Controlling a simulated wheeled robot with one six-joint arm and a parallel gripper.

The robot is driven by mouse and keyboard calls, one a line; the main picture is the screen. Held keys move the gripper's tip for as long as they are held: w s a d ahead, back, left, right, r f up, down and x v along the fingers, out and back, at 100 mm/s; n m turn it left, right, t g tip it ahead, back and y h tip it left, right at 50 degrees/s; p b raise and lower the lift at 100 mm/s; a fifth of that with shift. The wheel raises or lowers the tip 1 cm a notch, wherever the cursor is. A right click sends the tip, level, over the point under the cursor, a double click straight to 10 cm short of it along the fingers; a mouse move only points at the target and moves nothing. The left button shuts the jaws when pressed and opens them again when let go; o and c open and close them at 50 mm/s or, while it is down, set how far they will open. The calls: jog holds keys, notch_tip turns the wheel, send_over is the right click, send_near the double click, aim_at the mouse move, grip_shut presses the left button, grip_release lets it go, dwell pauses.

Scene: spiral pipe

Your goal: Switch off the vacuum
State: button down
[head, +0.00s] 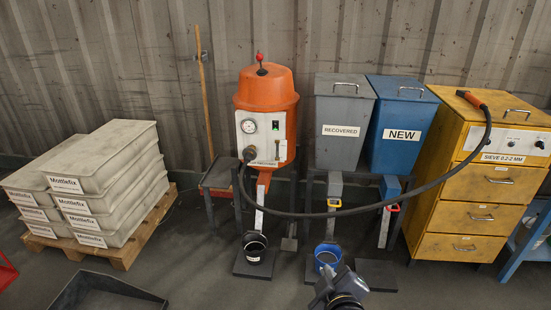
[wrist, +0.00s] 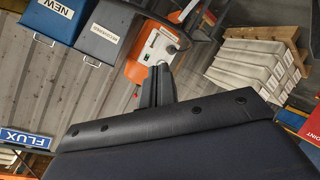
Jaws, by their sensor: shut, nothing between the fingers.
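The orange vacuum (head: 265,92) stands against the wall left of centre in the head view, with a red knob on top. Its white front panel holds a round gauge (head: 249,126) and a small switch with a green spot (head: 275,125). A black hose joins the vacuum low on its front. In the wrist view the vacuum (wrist: 136,70) appears tilted beyond my gripper (wrist: 159,72). My gripper is shut and empty, and apart from the vacuum. In the head view only a dark part of my arm shows at the bottom; the fingertips cannot be made out.
The black hose (head: 400,201) sags across the front to the yellow sieve cabinet (head: 470,185). Grey RECOVERED (head: 342,105) and blue NEW (head: 398,108) bins stand right of the vacuum. Buckets stand below. Mottlefix boxes (head: 95,185) lie on a pallet at left. Floor before the vacuum is partly clear.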

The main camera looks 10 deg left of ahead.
jog(key=f+n+t+b, duration=0.1)
jog(key=n+t+b, duration=0.1)
jog(key=f+n+t+h+b, duration=0.1)
jog(key=n+t+b, duration=0.1)
jog(key=b, duration=0.1)
jog(key=f+n+t+h+b, duration=0.1)
jog(key=n+t+b, duration=0.1)
jog(key=shift+w+a+f+b, duration=0.2)
jog(key=shift+a+f+b, duration=0.1)
jog(key=shift+a+b, duration=0.05)
jog(key=shift+w, duration=0.1)
